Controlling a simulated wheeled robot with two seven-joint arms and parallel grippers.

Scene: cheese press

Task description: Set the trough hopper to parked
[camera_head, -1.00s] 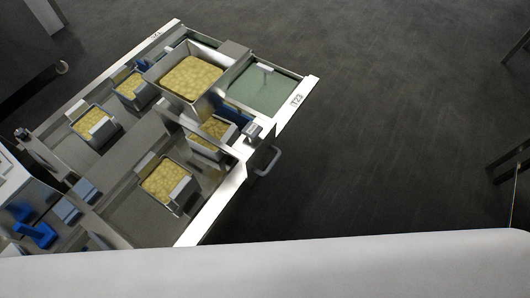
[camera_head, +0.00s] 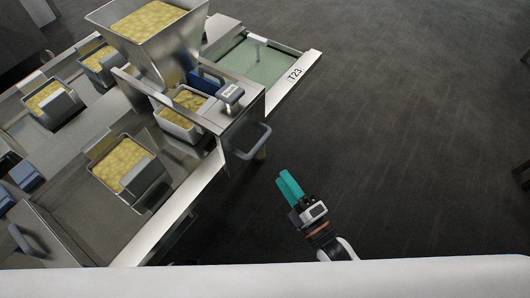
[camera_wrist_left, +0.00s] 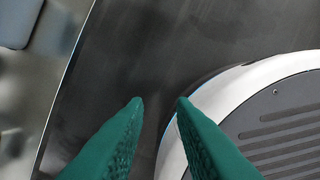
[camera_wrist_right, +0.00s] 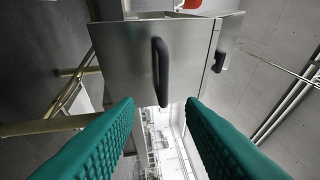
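The trough hopper (camera_head: 150,30) is a grey metal funnel full of yellow pieces, at the upper left of the head view. It stands over a metal frame whose right end carries a grey bar handle (camera_head: 254,143). My right gripper (camera_head: 287,180) is in the air right of and below that handle, empty and apart from it. In the right wrist view a metal panel with a dark bar handle (camera_wrist_right: 160,72) lies ahead between my open fingers (camera_wrist_right: 158,101). My left gripper (camera_wrist_left: 160,100) shows only in the left wrist view, with its fingers apart and nothing between them.
Several metal bins of yellow pieces, one of them a bin (camera_head: 122,165) at the near side, stand on the bench. A small grey handle (camera_head: 230,93) tops the frame. Dark floor (camera_head: 400,130) is clear at right.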

